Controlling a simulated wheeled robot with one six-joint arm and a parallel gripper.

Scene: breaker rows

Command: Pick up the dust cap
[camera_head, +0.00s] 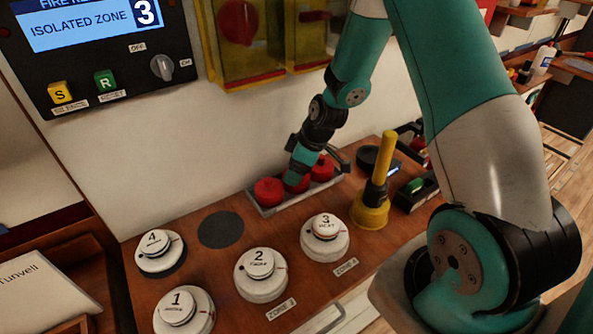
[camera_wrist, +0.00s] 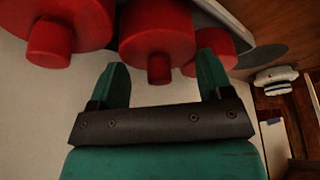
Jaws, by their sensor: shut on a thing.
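Three red dust caps sit in a grey tray (camera_head: 270,210) at the back of the wooden bench. The left cap (camera_head: 268,191) and right cap (camera_head: 322,168) stand clear. My gripper (camera_head: 300,172) reaches down to the middle cap (camera_head: 294,186) and hides part of it.
White numbered detectors 1 (camera_head: 180,310), 2 (camera_head: 262,275), 3 (camera_head: 325,240) and 4 (camera_head: 160,255) stand in front. A yellow-handled tool (camera_head: 370,210) stands right of the tray. A dark round disc (camera_head: 221,230) lies left of it. A control panel (camera_head: 100,50) hangs behind.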

